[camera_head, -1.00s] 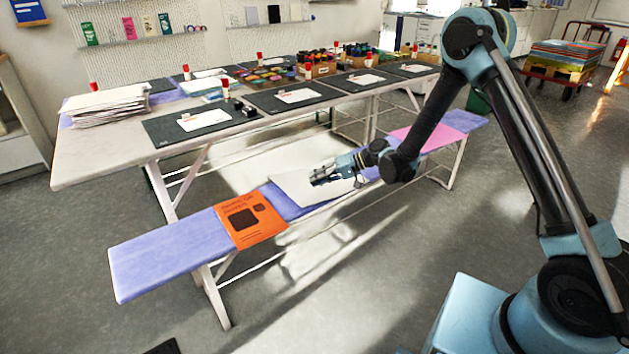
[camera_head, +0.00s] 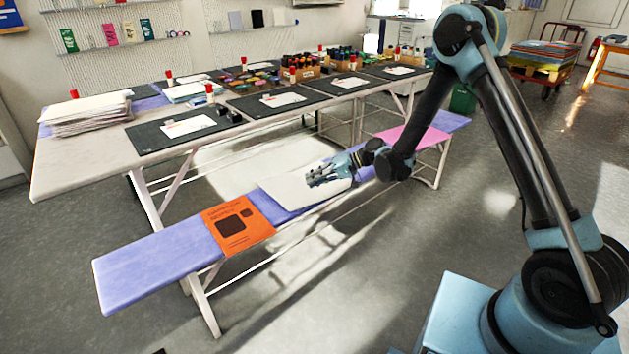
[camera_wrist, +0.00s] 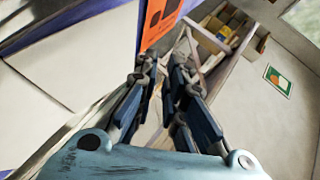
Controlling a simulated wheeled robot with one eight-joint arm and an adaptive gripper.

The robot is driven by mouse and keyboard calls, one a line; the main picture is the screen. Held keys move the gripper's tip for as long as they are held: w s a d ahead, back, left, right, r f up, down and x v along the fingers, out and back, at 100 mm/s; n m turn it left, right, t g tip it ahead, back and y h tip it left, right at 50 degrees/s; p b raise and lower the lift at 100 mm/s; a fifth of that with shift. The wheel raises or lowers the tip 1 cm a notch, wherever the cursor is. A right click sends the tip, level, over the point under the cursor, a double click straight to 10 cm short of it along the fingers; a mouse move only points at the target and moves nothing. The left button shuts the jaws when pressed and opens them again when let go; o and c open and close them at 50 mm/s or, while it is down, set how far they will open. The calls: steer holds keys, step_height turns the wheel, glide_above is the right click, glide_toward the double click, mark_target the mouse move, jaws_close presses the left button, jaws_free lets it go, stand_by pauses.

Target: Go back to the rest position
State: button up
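My gripper (camera_head: 314,180) is at the end of my outstretched arm and appears over the white sheet on the bench in the head view. In the wrist view its two dark blue fingers (camera_wrist: 163,88) stand apart with nothing between them. The white sheet (camera_head: 285,190) lies on the purple bench (camera_head: 150,268). I cannot tell the exact height of the gripper above it.
An orange booklet (camera_head: 237,224) lies on the bench left of the sheet, and a pink sheet (camera_head: 413,139) lies to the right. Behind is a long table (camera_head: 85,168) with dark mats, paper stacks and craft supplies. Grey floor (camera_head: 400,265) is open in front.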

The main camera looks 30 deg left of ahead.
stand_by(0.3)
